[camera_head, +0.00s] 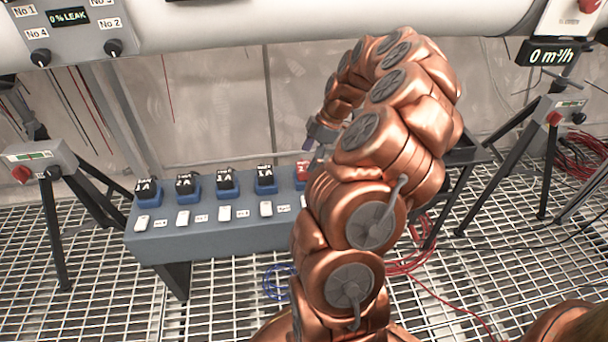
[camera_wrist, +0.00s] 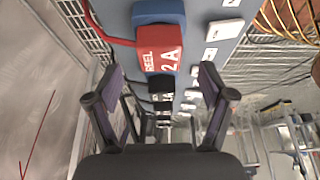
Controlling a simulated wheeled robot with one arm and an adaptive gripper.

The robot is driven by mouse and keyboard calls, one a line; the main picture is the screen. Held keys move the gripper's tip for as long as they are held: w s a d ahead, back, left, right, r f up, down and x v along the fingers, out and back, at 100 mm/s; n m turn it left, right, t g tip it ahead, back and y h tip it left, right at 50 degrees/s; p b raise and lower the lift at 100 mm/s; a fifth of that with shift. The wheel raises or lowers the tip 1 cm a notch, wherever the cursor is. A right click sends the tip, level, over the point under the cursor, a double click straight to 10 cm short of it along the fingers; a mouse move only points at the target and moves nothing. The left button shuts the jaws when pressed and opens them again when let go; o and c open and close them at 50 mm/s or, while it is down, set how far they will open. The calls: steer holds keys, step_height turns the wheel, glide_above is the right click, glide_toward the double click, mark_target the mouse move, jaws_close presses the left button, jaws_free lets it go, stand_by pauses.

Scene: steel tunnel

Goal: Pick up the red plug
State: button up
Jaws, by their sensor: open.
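The red plug (camera_wrist: 160,58), marked "REEL 2A", sits in a blue socket (camera_wrist: 158,12) in the wrist view, with a red cable leaving it to the left. In the head view a small part of the red plug (camera_head: 303,171) shows at the right end of the row, mostly hidden by my arm. My gripper (camera_wrist: 162,80) is open and empty. Its two fingers stand left and right of the plug's line in the wrist view, apart from it. In the head view the gripper (camera_head: 318,138) is partly hidden behind my arm, above the plug.
Several black plugs (camera_head: 227,179) in blue sockets stand in a row on a grey bench (camera_head: 205,240), with white switches in front. A tripod box (camera_head: 35,160) stands at left, another (camera_head: 565,112) at right. A large pipe (camera_head: 250,20) runs above. The floor is grating.

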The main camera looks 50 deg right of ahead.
mark_target(306, 166)
steer(key=b+x, duration=0.1)
steer(key=x, duration=0.3)
steer(key=shift+f, duration=0.4)
steer(key=c, duration=1.3)
